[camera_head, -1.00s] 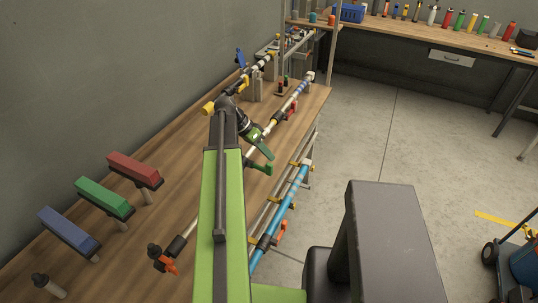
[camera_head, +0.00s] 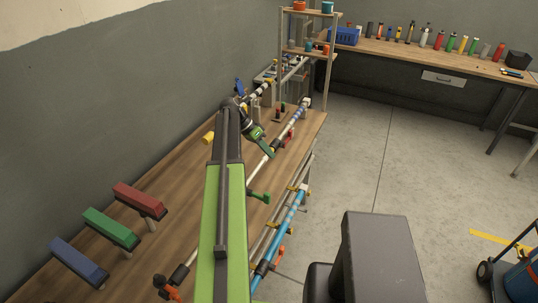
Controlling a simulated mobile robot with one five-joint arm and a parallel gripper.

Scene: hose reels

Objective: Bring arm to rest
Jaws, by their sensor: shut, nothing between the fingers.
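My green and dark-grey arm reaches forward over the long wooden bench (camera_head: 180,170). Its wrist bends to the right at the far end. My gripper (camera_head: 266,147), with green parts, is shut and empty. It appears over the bench near a pipe (camera_head: 258,170) with white and blue sections. I cannot tell its exact height above the pipe.
Red (camera_head: 139,198), green (camera_head: 110,228) and blue (camera_head: 78,260) blocks on posts stand at the left. A blue pipe (camera_head: 283,224) runs along the bench's right side. A shelf rack (camera_head: 331,65) stands behind. Open floor (camera_head: 400,160) lies right.

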